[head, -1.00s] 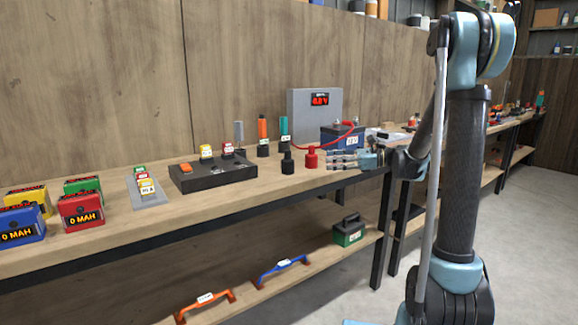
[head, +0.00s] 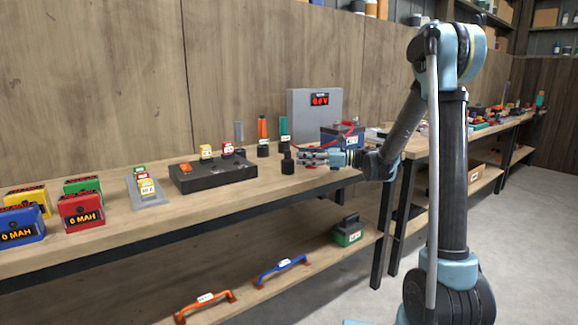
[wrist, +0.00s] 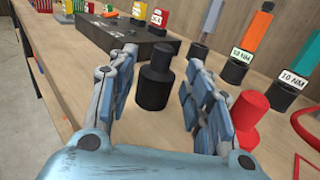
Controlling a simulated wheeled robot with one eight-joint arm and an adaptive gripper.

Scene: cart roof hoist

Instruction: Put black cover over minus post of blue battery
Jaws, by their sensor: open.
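The black cover (head: 287,164) stands upright on the bench top; in the wrist view the black cover (wrist: 155,80) is framed between the spread fingers. My gripper (head: 302,158) is open and level, just right of the cover in the head view. It also shows in the wrist view (wrist: 150,85), with no visible contact on the cover. The blue battery (head: 342,136) stands behind my gripper at the right, partly hidden by my arm. Its minus post cannot be made out. A red cover (wrist: 244,120) stands right of my fingers in the wrist view.
A black block with switches (head: 212,175) stands left of the cover. A red cable (wrist: 305,132) lies at the right.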

